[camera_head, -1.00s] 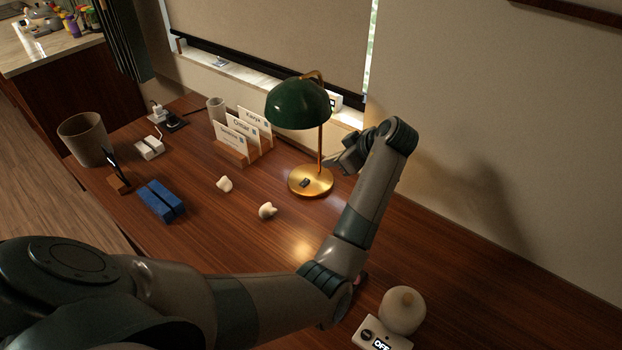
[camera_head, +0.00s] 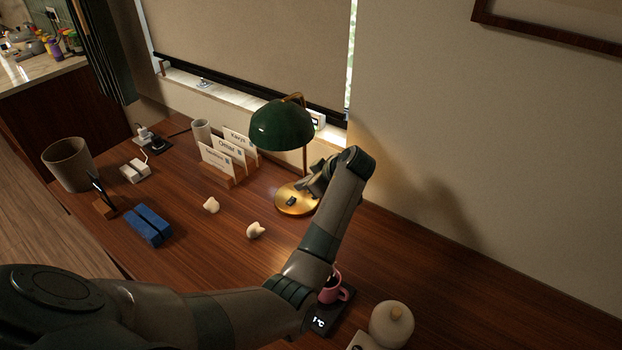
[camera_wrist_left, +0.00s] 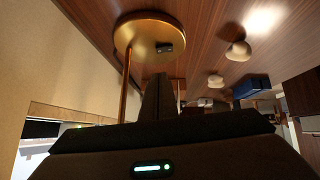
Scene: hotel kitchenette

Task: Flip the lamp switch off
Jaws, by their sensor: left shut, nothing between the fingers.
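The desk lamp has a green dome shade (camera_head: 282,125), a thin brass stem and a round brass base (camera_head: 285,208). A small dark switch (camera_head: 291,202) sits on the base; it also shows in the left wrist view (camera_wrist_left: 170,47). My left gripper (camera_head: 308,188) is beside the stem, low over the right side of the base. In the left wrist view its shut, empty fingers (camera_wrist_left: 158,90) point toward the base near the switch. I cannot tell if they touch it, or which way it is set. The shade's underside is hidden. My right gripper is not in view.
A card holder (camera_head: 222,172) with name cards stands left of the lamp. Two small pale objects (camera_head: 255,230) and a blue block (camera_head: 148,225) lie on the wooden desk. A pink mug (camera_head: 343,292) on a dark scale and a round pale jar (camera_head: 391,323) are near my forearm.

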